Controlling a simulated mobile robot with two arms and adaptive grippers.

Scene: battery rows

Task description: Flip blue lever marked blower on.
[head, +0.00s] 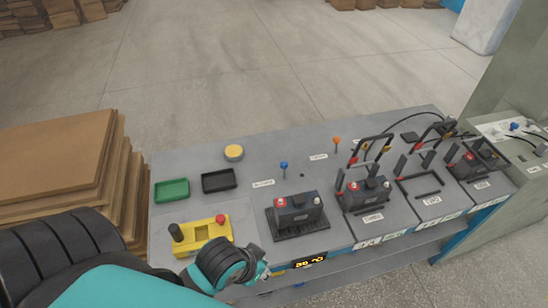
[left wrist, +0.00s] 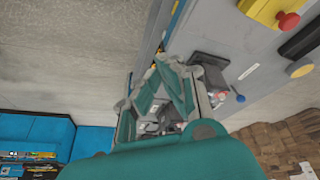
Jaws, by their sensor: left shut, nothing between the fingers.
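The blue lever (head: 284,165) stands on the grey bench top behind a black battery, with a small white label at its left whose text is too small to read. Its blue knob also shows in the left wrist view (left wrist: 239,98), to the right of my gripper. My left gripper (left wrist: 165,80) is shut and empty. In the head view my left arm comes in low from the left and ends at the bench's front edge, well short of the lever; its fingers are mostly hidden there. My right gripper is not in view.
An orange lever (head: 337,140) stands to the right of the blue one. A black battery (head: 298,212) sits between the front edge and the blue lever. A yellow box with a red button (head: 203,236), green tray (head: 171,191) and black tray (head: 219,180) occupy the left.

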